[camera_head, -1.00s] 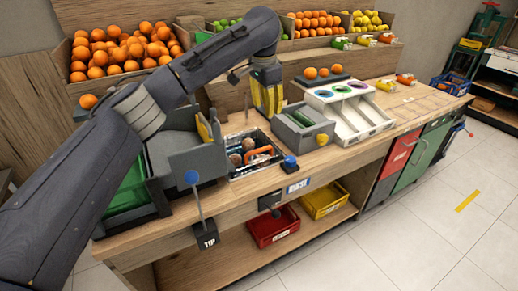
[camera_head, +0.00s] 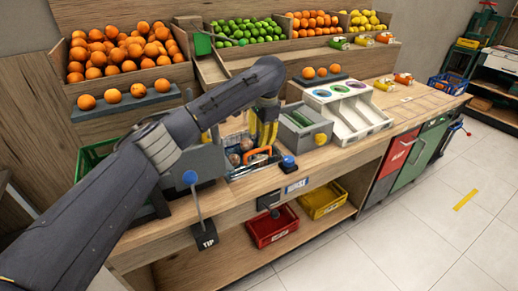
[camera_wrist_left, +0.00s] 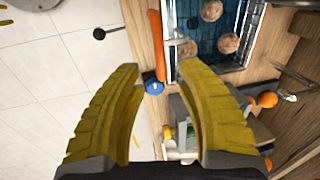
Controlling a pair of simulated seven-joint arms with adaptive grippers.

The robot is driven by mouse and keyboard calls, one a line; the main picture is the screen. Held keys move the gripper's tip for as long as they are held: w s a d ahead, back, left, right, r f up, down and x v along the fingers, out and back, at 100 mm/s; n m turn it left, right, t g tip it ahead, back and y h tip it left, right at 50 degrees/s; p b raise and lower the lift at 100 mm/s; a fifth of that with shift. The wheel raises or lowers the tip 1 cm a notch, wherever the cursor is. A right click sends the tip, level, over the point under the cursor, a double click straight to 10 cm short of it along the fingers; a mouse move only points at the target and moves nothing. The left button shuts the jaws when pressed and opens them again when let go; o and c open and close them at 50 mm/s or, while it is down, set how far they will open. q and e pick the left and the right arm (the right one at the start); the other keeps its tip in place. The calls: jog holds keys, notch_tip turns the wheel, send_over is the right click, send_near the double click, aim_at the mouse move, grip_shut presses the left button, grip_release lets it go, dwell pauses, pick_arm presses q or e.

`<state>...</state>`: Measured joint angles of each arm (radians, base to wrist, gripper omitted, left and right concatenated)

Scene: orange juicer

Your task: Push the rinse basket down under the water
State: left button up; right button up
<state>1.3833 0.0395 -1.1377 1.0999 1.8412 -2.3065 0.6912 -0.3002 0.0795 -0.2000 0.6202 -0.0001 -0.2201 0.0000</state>
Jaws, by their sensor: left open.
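The rinse basket shows by its orange handle (camera_head: 258,153) at the tank in the head view, with brownish round items around it. In the left wrist view the orange handle (camera_wrist_left: 156,45) lies along the near edge of the tank, and the dark blue water (camera_wrist_left: 205,28) holds several round brown items. My left gripper (camera_head: 264,138) is open, its yellow fingers just above and behind the handle. In the left wrist view the open fingers (camera_wrist_left: 160,70) spread apart with nothing between them. The arm and fingers hide part of the tank. My right gripper is not in view.
A blue button (camera_head: 288,162) sits at the counter's front edge, right of the tank. A grey box with a yellow knob (camera_head: 320,138) stands close on the right. A blue-knobbed lever (camera_head: 191,178) rises at the left. Fruit bins (camera_head: 125,55) line the back.

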pick_arm(q)
jog(key=shift+w+a+f, duration=0.1)
jog(key=shift+w+f, duration=0.1)
jog(key=shift+f, duration=0.85)
jog(key=shift+w+a+f, duration=0.1)
jog(key=shift+w+f, duration=0.05)
jog(key=shift+f, duration=0.85)
jog(key=shift+w+a+f, duration=0.1)
jog(key=shift+w+f, duration=0.1)
jog(key=shift+f, duration=0.85)
jog(key=shift+c, duration=0.5)
grip_shut()
